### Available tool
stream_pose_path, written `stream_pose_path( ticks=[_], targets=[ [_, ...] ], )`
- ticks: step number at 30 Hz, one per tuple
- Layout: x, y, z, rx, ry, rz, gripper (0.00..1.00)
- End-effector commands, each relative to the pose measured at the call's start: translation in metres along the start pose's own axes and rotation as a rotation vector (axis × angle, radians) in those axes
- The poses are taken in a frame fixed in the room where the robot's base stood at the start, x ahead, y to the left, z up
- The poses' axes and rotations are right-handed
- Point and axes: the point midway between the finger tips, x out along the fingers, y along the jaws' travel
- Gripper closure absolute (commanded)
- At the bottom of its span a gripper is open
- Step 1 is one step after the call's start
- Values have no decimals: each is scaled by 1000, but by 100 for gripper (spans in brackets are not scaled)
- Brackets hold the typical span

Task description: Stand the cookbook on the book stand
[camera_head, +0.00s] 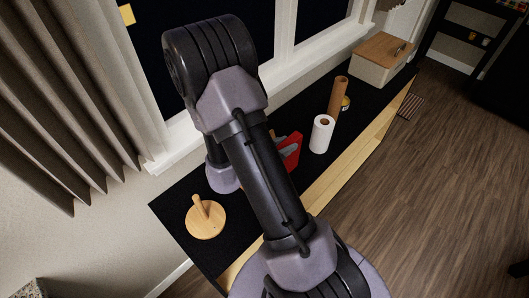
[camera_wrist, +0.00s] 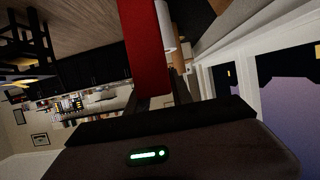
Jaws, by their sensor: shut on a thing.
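The red cookbook (camera_head: 292,152) shows partly beside my arm in the head view, above the black counter. In the wrist view the cookbook (camera_wrist: 145,45) is a broad red slab reaching from my gripper (camera_wrist: 160,98) to the top edge. My gripper is shut on it; the fingertips are dark and the exact grip is hard to see. In the head view my arm hides most of the gripper and part of the book. A round wooden base with a peg (camera_head: 205,222) stands at the counter's near left end; I cannot tell whether it is the book stand.
A wooden-lidded box (camera_head: 380,58) is at the far end. Window and curtain (camera_head: 60,100) line the back. Black counter near the round base is bare.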

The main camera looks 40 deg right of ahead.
Motion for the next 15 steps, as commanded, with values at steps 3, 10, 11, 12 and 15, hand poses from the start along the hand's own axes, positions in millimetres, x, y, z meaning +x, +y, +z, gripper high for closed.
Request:
stream_pose_path(
  ticks=[3, 10, 11, 12, 15],
  targets=[
    [0, -42, 4, 4, 0, -2, 100],
    [1, -78, 8, -1, 0, 0, 100],
    [2, -78, 10, -2, -1, 1, 100],
    [4, -79, 16, -3, -1, 1, 100],
    [12, -78, 34, -4, -1, 1, 100]
  ],
)
